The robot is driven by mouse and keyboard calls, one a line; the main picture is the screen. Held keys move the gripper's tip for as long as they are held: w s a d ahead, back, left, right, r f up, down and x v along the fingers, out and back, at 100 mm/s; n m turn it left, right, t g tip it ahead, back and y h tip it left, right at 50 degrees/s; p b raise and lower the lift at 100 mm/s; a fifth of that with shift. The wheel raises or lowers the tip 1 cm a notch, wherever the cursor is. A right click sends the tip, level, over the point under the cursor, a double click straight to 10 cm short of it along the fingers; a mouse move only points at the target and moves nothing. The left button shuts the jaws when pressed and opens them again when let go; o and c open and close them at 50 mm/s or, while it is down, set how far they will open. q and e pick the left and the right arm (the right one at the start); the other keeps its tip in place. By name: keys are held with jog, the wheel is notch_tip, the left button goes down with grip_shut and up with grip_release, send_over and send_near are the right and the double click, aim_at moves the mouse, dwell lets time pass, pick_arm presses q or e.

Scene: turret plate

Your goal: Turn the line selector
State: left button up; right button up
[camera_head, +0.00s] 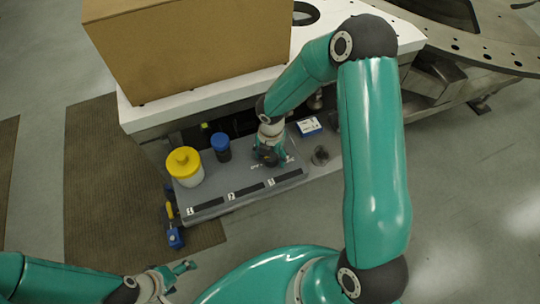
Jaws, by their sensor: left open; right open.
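My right gripper (268,156) is low over the grey plate (235,178), reaching down at its back right part. It is open, with its fingers close to the plate. I cannot make out the line selector; it may be hidden under or behind this gripper. Pale markings show on the plate just right of the fingers. Dark strips with numbered white labels (231,196) run along the plate's front edge. My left gripper (188,268) is open and empty at the lower left, over the floor and well apart from the plate.
A yellow-lidded white jar (188,168) and a blue-capped dark jar (221,149) stand on the plate's left. A small white-and-blue box (309,126) and a dark round item (320,156) are at right. A large cardboard box (195,45) rises behind on the white top (215,90).

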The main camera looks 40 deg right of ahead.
jog(key=c, duration=1.1)
jog(key=shift+c, duration=0.2)
